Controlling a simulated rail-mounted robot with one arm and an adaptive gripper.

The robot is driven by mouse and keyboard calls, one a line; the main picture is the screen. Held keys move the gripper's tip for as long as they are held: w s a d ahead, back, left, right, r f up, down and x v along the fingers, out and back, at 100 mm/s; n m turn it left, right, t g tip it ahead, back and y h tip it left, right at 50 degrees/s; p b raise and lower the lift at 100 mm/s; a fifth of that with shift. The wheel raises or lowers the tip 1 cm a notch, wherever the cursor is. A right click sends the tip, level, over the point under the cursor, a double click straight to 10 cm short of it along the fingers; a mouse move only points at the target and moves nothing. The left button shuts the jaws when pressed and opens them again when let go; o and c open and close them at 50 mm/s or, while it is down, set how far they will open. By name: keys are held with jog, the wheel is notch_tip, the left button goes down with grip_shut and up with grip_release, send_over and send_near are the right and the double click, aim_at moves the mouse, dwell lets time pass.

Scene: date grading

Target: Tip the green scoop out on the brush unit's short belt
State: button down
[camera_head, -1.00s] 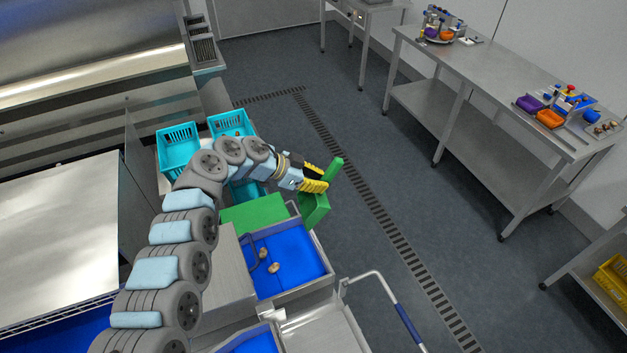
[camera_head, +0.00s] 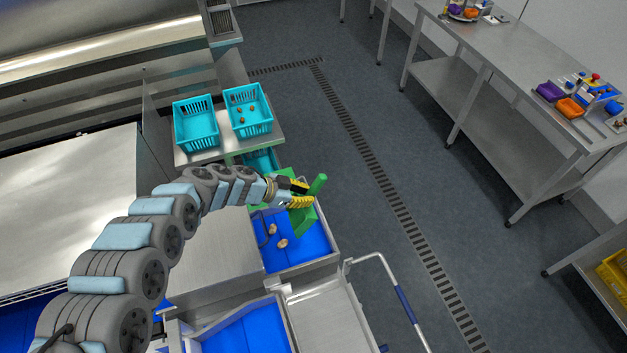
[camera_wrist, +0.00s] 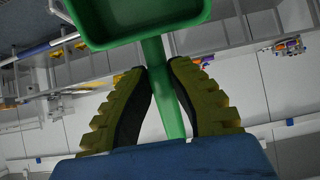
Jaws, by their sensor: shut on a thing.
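My gripper (camera_head: 301,194) is shut on the handle of the green scoop (camera_head: 303,219). In the wrist view the yellow-padded fingers (camera_wrist: 160,95) close on the green handle, and the scoop's bowl (camera_wrist: 140,22) lies beyond them at the top. The bowl looks tilted, and I cannot tell what is in it. The scoop is over or near the right side of a blue-floored tray section (camera_head: 310,243). Two brown pieces (camera_head: 282,243) lie on that blue surface. A second blue surface (camera_head: 250,335) is nearer the bottom. I cannot tell for certain which is the short belt.
Two turquoise baskets (camera_head: 196,124) stand behind; the right one (camera_head: 247,108) holds several dates. Another turquoise basket (camera_head: 262,160) sits lower. A bent rail with a blue grip (camera_head: 405,305) stands at the right. Open floor separates this from the steel table (camera_head: 500,60).

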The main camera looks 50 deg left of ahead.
jog(key=shift+w+d+f+g+y, duration=0.2)
jog(key=shift+w+f+g, duration=0.1)
jog(key=shift+w+g, duration=0.15)
jog(key=shift+w+d+f+g+y, duration=0.15)
jog(key=shift+w+f+g, duration=0.1)
jog(key=shift+w+g, duration=0.2)
jog(key=shift+w+d+f+g, duration=0.1)
jog(key=shift+w+g, duration=0.2)
jog(key=shift+w, duration=0.05)
jog(key=w+d+f+g+y+b, duration=0.2)
jog(key=w+f+g+b, duration=0.3)
jog(key=b, duration=0.6)
jog(key=w+g+y, duration=0.1)
jog(key=w+g, duration=0.1)
jog(key=w, duration=0.1)
jog(key=shift+d+g, duration=0.4)
jog(key=shift+r+b, duration=0.1)
jog(key=shift+b, duration=0.2)
dwell(0.9)
